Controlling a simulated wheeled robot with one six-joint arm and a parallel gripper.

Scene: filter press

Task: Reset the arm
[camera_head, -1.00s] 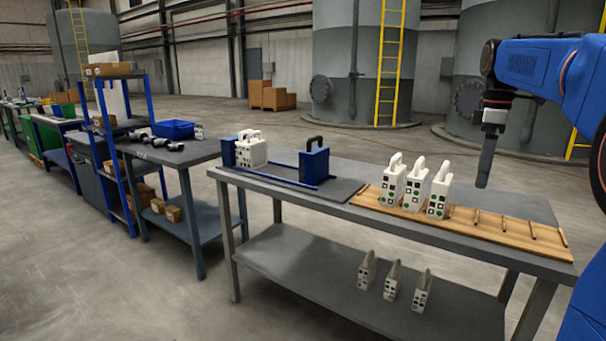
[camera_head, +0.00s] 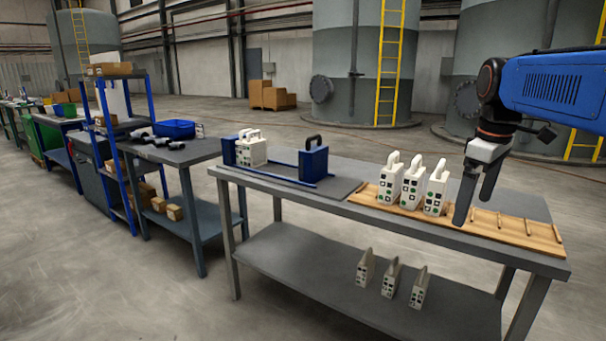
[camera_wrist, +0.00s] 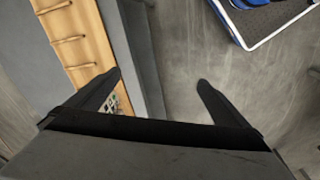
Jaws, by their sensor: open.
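My gripper (camera_head: 474,200) hangs from the blue arm at the right of the head view, fingers pointing down. It appears in front of the wooden rack, just right of the white plates. In the wrist view my gripper (camera_wrist: 160,85) has its two dark fingers spread wide with nothing between them. Below them are the table edge and the floor.
The grey table (camera_head: 270,182) holds a blue press frame (camera_head: 314,160) with white plates at its left end. The wooden rack (camera_head: 510,228) holds three white plates (camera_head: 412,183); its right part is empty. Three more plates (camera_head: 390,279) stand on the lower shelf.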

